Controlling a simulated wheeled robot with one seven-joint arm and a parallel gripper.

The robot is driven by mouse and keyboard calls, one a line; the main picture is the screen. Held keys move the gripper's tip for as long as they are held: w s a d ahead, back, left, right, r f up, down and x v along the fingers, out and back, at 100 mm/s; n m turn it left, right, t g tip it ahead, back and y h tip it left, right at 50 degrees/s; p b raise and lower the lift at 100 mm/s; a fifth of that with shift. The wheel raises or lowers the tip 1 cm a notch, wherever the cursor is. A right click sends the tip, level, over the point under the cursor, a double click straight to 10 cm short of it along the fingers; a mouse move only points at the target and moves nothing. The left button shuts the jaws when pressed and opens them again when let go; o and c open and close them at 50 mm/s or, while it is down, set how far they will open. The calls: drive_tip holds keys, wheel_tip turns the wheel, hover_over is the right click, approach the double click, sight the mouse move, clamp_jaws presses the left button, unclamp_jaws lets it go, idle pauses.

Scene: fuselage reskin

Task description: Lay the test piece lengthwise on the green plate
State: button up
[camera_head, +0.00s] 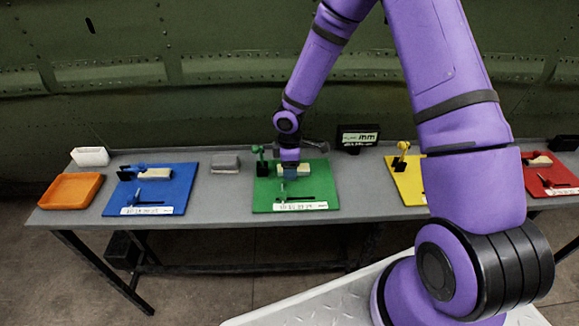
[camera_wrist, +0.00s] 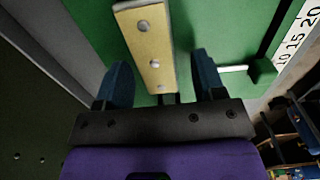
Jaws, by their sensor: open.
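The green plate (camera_head: 322,187) lies on the middle of the grey bench, with a scale strip along its front edge. In the head view, part of the bar (camera_head: 304,170) shows beside my gripper (camera_head: 290,172). In the wrist view my gripper (camera_wrist: 160,72) is open, with one blue finger on each side of the bar's near end and gaps on both sides. I cannot tell whether the bar touches the plate.
A small green stand (camera_head: 261,160) and a dark display (camera_head: 357,139) are near the plate. Blue (camera_head: 172,200), yellow (camera_head: 408,188) and red (camera_head: 535,180) plates hold similar bars or fixtures. An orange tray (camera_head: 70,190), a white box (camera_head: 90,156) and a grey block (camera_head: 225,162) also stand on the bench.

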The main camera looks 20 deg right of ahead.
drive_tip(key=s+d+r+m+t+h, duration=0.1)
drive_tip(key=s+d+r+m, duration=0.1)
drive_tip(key=r, duration=1)
drive_tip(key=s+d+r+m+h, duration=0.1)
drive_tip(key=s+d+r+m, duration=0.15)
drive_tip(key=r, duration=0.85)
drive_tip(key=s+d+r+m+t+y, duration=0.1)
drive_tip(key=s+r+m+t, duration=0.1)
drive_tip(key=s+r+m, duration=0.3)
drive_tip(key=s+d+r+m+t+y, duration=0.1)
drive_tip(key=s+r+m, duration=0.4)
drive_tip(key=s+r, duration=0.8)
drive_tip(key=s+t, duration=0.1)
drive_tip(key=s, duration=0.6)
drive_tip(key=shift+d+r, duration=0.2)
